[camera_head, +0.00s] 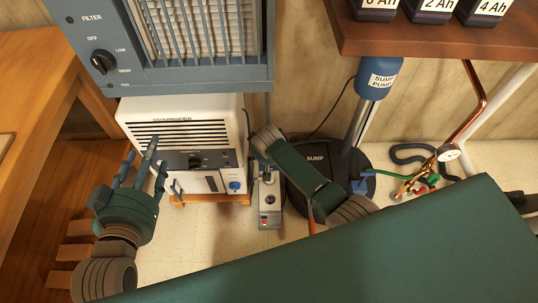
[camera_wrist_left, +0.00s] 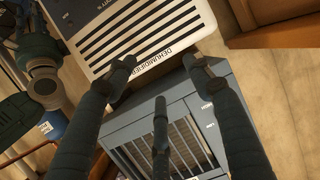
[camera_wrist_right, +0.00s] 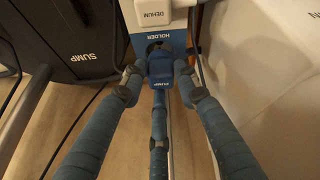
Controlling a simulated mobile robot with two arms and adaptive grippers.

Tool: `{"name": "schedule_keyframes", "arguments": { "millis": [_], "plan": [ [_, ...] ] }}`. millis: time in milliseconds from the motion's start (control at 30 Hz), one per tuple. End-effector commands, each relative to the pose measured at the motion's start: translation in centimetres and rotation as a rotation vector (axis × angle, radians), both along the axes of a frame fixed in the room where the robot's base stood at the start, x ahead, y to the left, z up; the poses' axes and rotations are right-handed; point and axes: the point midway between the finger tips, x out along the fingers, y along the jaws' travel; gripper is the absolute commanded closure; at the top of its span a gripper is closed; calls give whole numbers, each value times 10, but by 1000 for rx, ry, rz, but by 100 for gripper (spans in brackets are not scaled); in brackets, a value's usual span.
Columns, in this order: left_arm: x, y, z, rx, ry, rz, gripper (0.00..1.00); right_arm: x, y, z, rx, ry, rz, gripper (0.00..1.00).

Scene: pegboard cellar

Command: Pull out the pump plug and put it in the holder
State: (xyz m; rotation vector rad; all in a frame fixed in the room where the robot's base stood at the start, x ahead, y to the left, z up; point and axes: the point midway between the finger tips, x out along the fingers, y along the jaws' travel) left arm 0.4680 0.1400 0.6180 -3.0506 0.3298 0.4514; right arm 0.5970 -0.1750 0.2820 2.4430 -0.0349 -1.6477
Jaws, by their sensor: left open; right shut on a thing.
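The blue pump plug (camera_wrist_right: 161,72), marked PUMP, sits between the fingers of my right gripper (camera_wrist_right: 158,80), which is shut on it. Just beyond the plug is the blue-and-white holder (camera_wrist_right: 178,42), marked HOLDER, with a dark recess partly behind the plug. I cannot tell whether the plug touches the holder or enters it. A grey power strip (camera_head: 268,205) with a red switch shows below that arm, with an empty-looking socket. My left gripper (camera_head: 147,160) is open and empty in front of the dehumidifier (camera_head: 185,130).
A white plug marked DEHUM (camera_wrist_right: 160,14) is above the holder. The sump (camera_head: 318,158) and its blue pump (camera_head: 380,76) stand right of the strip. Hoses (camera_head: 410,152) lie at right; bare floor (camera_head: 200,240) is in front.

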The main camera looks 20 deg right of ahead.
Motion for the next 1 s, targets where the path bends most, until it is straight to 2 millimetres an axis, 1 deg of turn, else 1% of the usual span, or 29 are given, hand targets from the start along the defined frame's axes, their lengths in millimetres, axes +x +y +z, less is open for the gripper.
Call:
{"name": "schedule_keyframes", "arguments": {
  "millis": [700,1000],
  "plan": [
    [5,-2,11,-11,-47,-3,48,1,0,-5,0,-1,0,100],
    [5,-3,12,-12,-51,-3,48,0,0,-5,0,-1,0,100]
  ]
}}
